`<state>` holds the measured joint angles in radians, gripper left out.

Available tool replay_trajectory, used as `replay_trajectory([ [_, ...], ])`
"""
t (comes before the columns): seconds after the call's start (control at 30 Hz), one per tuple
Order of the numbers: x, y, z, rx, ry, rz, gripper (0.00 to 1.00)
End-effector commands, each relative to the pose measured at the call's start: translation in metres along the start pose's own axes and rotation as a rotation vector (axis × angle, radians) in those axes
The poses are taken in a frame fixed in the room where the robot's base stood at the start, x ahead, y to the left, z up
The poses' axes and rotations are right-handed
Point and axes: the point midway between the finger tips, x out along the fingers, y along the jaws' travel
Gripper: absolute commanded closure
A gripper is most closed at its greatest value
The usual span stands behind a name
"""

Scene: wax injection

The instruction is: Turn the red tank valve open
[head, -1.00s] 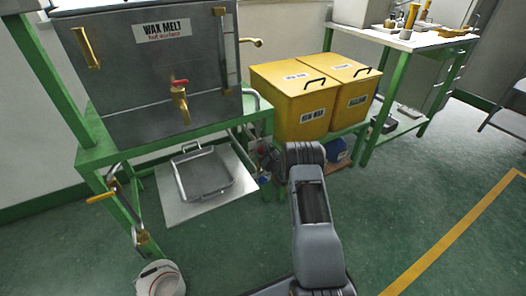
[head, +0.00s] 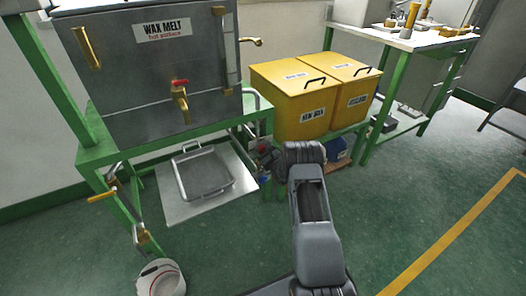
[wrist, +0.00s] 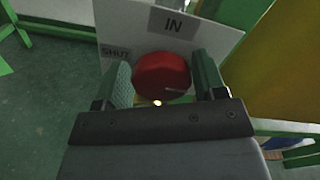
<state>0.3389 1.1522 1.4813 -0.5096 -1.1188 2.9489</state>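A round red knob (wrist: 162,75) shows in the wrist view, in front of a pale plate (wrist: 120,35) lettered "IN" and "SHUT". My gripper (wrist: 163,72) has one green finger on each side of this knob. The fingers look very close to its sides, but I cannot tell whether they press on it. In the head view my gripper (head: 266,160) is small and dark by the right end of the green stand, and the knob is hard to make out there. The grey wax melt tank (head: 150,80) also has a brass tap with a red handle (head: 180,83) on its front, away from my gripper.
Yellow wax bins (head: 300,92) stand right of the tank, close to my arm. A metal tray (head: 203,172) lies on a pale board (head: 190,211) under the tank. A white bucket (head: 160,279) stands at lower left. A brass-handled crank (head: 102,195) is on the stand's left leg. Floor at right is clear.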

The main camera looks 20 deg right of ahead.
Motion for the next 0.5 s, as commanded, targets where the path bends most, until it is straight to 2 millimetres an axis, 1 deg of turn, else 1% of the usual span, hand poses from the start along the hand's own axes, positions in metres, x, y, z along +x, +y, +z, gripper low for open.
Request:
replay_trajectory([
  [0.03,-0.0001,-0.0003,0.0000,0.000,0.000,0.000,0.31],
  [0.13,-0.0003,-0.0008,-0.0003,-0.001,0.001,-0.001,0.21],
  [0.17,-0.0004,-0.0009,-0.0004,-0.001,0.001,-0.001,0.20],
  [0.37,-0.0008,-0.0012,-0.0006,-0.001,0.001,-0.002,0.20],
  [0.5,-0.0089,-0.0023,0.0003,-0.001,0.003,-0.002,0.20],
])
